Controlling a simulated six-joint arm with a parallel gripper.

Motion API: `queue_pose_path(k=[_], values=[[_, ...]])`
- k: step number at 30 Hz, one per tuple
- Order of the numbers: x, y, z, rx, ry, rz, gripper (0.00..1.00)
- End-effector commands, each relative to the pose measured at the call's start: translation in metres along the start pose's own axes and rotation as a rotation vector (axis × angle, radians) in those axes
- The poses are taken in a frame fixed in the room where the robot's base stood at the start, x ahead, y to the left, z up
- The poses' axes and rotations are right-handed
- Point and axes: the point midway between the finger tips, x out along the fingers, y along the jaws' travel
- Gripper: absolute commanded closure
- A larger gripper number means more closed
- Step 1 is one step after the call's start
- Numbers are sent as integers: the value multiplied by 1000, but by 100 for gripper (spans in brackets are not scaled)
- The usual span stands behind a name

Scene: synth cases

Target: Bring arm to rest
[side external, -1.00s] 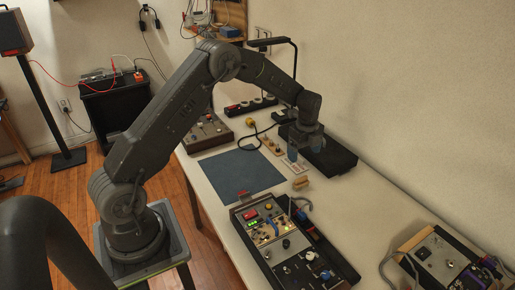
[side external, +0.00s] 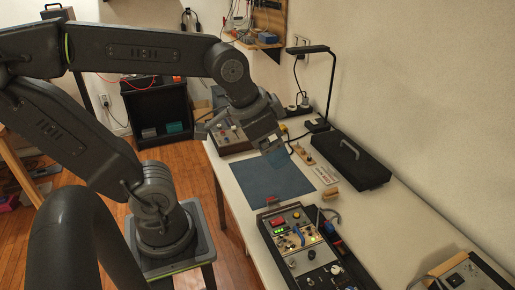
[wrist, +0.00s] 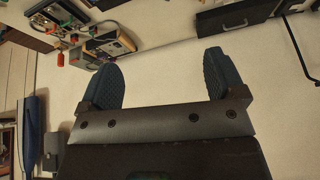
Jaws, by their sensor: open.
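My arm is bent, with its elbow raised at the upper left of the side view. My gripper (side external: 277,158) hangs tilted above the far part of the dark blue mat (side external: 258,190). It appears clear of the table. In the wrist view my gripper (wrist: 163,75) has its two dark blue ribbed fingers spread wide, with nothing between them but a pale surface behind.
A control panel with lit displays (side external: 298,236) stands at the table's front. A black case (side external: 350,161), a small wooden block (side external: 330,193) and a desk lamp (side external: 329,85) are to the right. A knobbed box (side external: 229,139) stands behind the mat.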

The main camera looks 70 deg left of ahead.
Motion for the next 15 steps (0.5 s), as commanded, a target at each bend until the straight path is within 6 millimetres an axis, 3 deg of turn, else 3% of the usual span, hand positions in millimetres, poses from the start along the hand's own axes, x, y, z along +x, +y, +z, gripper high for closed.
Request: queue_pose_path(k=[3, 6, 15], values=[[-4, 6, 20, -88, 31, 4, 11], [-5, 8, 27, -123, 40, 6, 11], [-5, 8, 28, -132, 40, 6, 11]])
